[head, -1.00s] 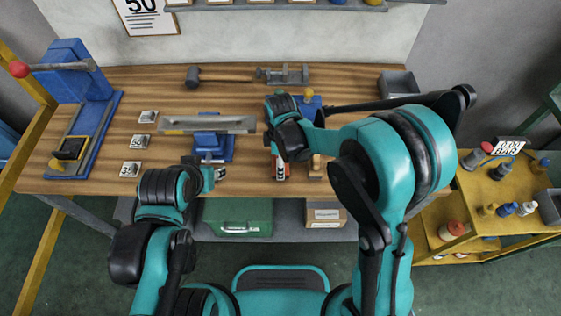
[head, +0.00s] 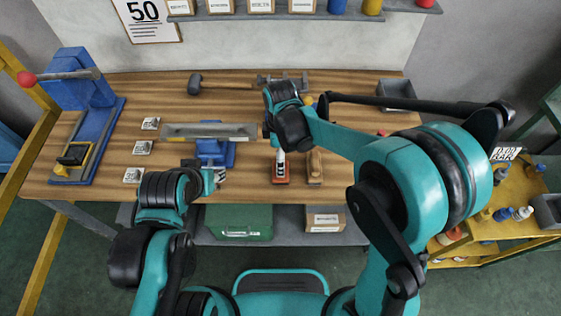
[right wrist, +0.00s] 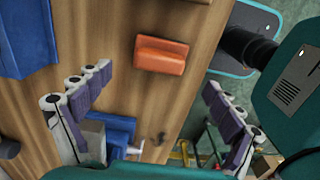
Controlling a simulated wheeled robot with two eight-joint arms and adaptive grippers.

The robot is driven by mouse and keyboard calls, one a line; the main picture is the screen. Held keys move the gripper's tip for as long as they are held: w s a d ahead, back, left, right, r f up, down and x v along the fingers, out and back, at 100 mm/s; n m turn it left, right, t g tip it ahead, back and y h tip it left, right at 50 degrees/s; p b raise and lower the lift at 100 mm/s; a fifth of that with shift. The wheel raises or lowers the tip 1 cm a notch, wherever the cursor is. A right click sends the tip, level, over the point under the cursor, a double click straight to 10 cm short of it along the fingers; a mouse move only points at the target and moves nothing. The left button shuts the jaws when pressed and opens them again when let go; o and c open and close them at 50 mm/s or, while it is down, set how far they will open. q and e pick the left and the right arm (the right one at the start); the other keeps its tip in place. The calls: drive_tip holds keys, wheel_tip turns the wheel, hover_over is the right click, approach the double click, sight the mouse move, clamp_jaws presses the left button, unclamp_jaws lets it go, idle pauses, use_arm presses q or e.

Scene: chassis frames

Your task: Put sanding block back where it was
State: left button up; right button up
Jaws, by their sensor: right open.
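An orange block with a raised grip, which looks like the sanding block (head: 281,175), lies on the workbench near its front edge. It also shows in the right wrist view (right wrist: 160,56), with bare wood around it. My right gripper (right wrist: 155,112) is open and empty, its fingers spread wide with the block beyond them, not touched. In the head view the right arm hides most of that gripper. My left gripper (head: 212,179) is beside the blue vise (head: 212,150) at the bench front; its fingers are too small to read.
A wooden-topped tool (head: 314,167) lies just right of the block. A mallet (head: 215,81) and a grey bin (head: 396,94) are at the back. A blue press (head: 85,125) stands left, and a yellow cart (head: 510,195) right.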

wheel_tip(320, 180, up, 5)
drive_tip(key=shift+f+p, duration=0.2)
drive_tip(key=shift+p, duration=0.25)
drive_tip(key=shift+r, duration=0.1)
drive_tip(key=s+d+r+m+t, duration=0.3)
drive_tip(key=s+d+m, duration=0.3)
drive_tip(key=d+m, duration=0.3)
drive_tip(key=s+d+r+m+t, duration=0.4)
drive_tip(key=s+d+m, duration=0.2)
drive_tip(key=d+m, duration=0.2)
drive_tip(key=shift+d+m, duration=0.4)
drive_tip(key=shift+m, duration=0.1)
drive_tip(key=shift+s+f, duration=0.1)
